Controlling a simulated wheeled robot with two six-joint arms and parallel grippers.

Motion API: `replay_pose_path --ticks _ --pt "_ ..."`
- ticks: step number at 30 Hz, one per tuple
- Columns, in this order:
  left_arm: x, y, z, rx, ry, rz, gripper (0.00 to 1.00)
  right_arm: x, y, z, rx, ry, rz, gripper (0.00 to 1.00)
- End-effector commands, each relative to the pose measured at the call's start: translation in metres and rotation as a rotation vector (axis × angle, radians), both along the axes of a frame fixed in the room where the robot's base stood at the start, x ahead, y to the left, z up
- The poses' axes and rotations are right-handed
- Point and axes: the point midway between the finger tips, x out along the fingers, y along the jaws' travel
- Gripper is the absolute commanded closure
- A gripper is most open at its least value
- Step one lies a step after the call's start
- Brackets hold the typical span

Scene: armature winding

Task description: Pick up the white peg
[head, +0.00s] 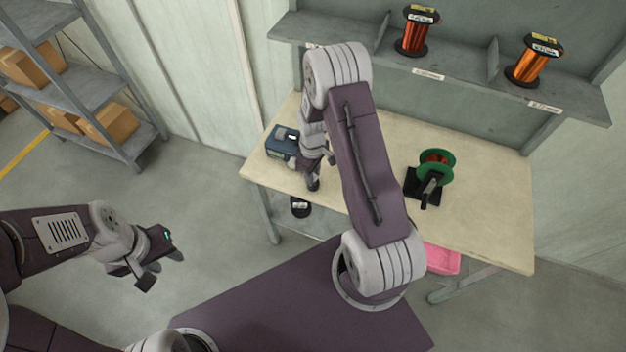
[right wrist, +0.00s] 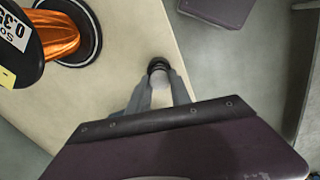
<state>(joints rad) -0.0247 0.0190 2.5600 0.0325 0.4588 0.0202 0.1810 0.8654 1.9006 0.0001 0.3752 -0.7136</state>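My right gripper (head: 313,181) is over the front left part of the table in the head view. In the right wrist view the fingers of my right gripper (right wrist: 158,80) come close together near the table edge. A pale, rounded patch shows between them, and a dark round piece sits at their tips. I cannot tell whether the patch is the white peg or whether the fingers grip it. No white peg stands out clearly in the head view. My left gripper (head: 158,266) is open and empty above the floor, left of the table.
A copper wire spool (right wrist: 62,35) stands left of the right fingers in the wrist view. On the table (head: 490,220) are a blue box (head: 283,141) and a green-flanged winder (head: 437,165). Two spools stand on the shelf. A pink bin (head: 442,260) is below.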

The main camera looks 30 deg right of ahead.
Motion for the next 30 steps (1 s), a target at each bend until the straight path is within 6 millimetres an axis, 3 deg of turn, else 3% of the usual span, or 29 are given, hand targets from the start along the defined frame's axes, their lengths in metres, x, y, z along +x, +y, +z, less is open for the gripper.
replay_pose_path --ticks 11,18,30 --pt "0.0 0.0 -0.001 0.0 0.0 0.0 0.64 0.0 0.0 0.005 0.0 0.0 0.0 1.0" --pt "0.0 0.0 -0.006 0.0 0.0 0.0 0.64 0.001 0.0 0.043 -0.001 -0.005 0.0 1.0" --pt "0.0 0.0 -0.015 0.0 0.0 0.0 0.64 -0.092 -0.009 0.096 -0.001 -0.003 -0.002 1.0"
